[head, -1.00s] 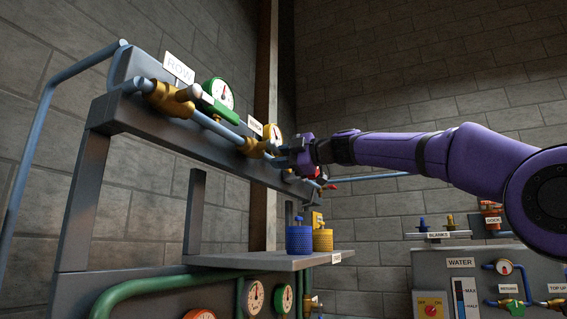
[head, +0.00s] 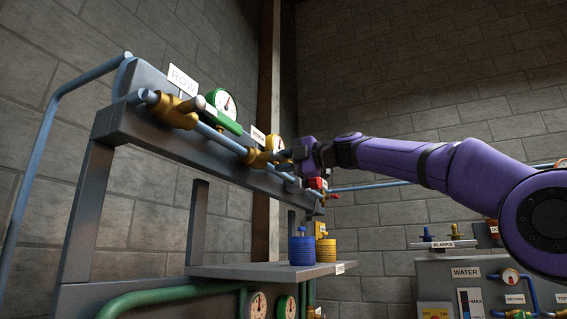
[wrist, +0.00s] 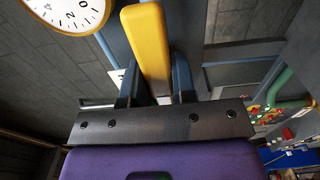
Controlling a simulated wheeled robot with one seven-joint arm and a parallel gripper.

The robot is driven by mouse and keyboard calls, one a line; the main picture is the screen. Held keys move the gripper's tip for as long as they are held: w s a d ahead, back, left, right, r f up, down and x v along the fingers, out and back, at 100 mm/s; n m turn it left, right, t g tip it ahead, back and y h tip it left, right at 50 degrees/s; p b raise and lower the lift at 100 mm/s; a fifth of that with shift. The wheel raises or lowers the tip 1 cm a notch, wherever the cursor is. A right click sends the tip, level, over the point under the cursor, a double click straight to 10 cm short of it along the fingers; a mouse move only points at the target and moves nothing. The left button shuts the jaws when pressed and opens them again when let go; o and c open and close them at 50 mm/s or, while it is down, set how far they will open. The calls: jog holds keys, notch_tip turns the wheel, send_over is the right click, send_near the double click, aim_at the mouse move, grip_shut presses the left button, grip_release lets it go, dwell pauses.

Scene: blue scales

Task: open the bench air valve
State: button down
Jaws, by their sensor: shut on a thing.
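The yellow valve (head: 257,158) sits on the blue pipe of the rack, beside a yellow-rimmed gauge (head: 274,144) and a small white label (head: 257,135) that is too blurred to read surely. My gripper (head: 291,155) is at this valve, on its right side. In the wrist view the yellow lever (wrist: 147,48) stands between the two blue fingers of my gripper (wrist: 155,88), which is shut on it. The white gauge face (wrist: 68,12) shows at upper left there. In the head view my gripper hides the lever.
A second valve (head: 172,110) with a green gauge (head: 226,104) lies left along the pipe. A red-handled part (head: 318,184) sits close right of my gripper. Blue (head: 302,248) and yellow (head: 326,248) knurled pieces stand on the shelf (head: 262,271) below. A water panel (head: 466,272) stands at right.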

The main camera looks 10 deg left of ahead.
jog(key=c, duration=0.9)
grip_release()
jog(key=shift+d, duration=0.1)
jog(key=shift+v, duration=5.35)
